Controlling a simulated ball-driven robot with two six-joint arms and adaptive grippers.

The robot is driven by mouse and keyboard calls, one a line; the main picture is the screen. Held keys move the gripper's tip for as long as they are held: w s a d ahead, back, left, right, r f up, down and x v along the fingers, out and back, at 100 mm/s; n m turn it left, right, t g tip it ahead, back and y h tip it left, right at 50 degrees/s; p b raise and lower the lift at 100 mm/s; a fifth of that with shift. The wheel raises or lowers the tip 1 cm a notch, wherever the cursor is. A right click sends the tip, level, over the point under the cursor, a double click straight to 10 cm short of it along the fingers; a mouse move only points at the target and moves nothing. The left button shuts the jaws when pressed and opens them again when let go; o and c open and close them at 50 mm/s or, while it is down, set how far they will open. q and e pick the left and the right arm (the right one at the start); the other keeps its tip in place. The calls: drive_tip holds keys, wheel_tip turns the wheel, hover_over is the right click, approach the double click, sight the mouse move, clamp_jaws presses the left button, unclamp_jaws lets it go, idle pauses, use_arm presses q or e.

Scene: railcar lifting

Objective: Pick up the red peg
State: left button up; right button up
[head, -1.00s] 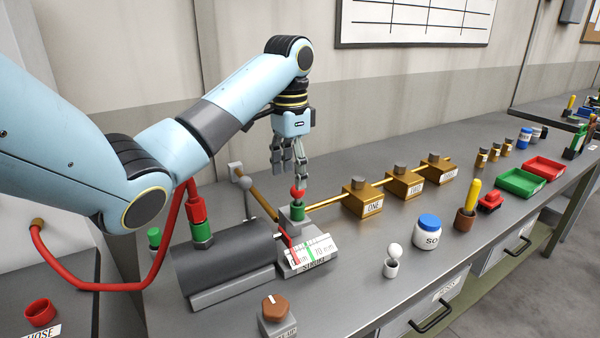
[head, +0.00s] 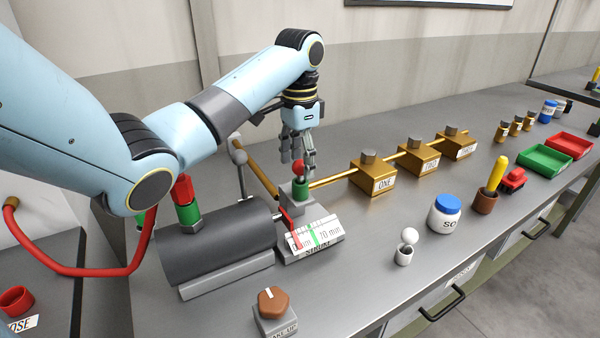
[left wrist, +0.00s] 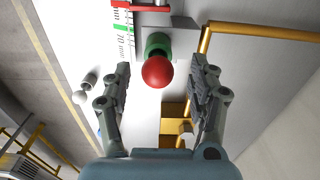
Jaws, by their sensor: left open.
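The red peg (head: 298,168) has a round red head and stands upright in a green collar (head: 300,186) on a small grey block. In the left wrist view the red head (left wrist: 157,72) shows from above, with the green collar (left wrist: 158,46) behind it. My left gripper (head: 304,165) points down right at the peg's head, its fingers open. In the left wrist view the open fingers (left wrist: 162,85) stand on either side of the red head, with gaps on both sides. My right gripper is in neither view.
A dark cylinder (head: 215,240) and a stroke scale (head: 314,236) stand beside the peg. A brass pipe (head: 335,179) runs right to brass blocks (head: 374,177). A brown knob (head: 272,301) and a white jar (head: 444,214) stand nearer the front edge.

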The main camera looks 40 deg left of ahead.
sight(300, 178)
use_arm(q)
drive_tip(key=shift+d+f, duration=0.25)
drive_tip(key=shift+f, duration=0.8)
drive_tip(key=shift+a+f, duration=0.15)
drive_tip(key=shift+f, duration=0.15)
clamp_jaws()
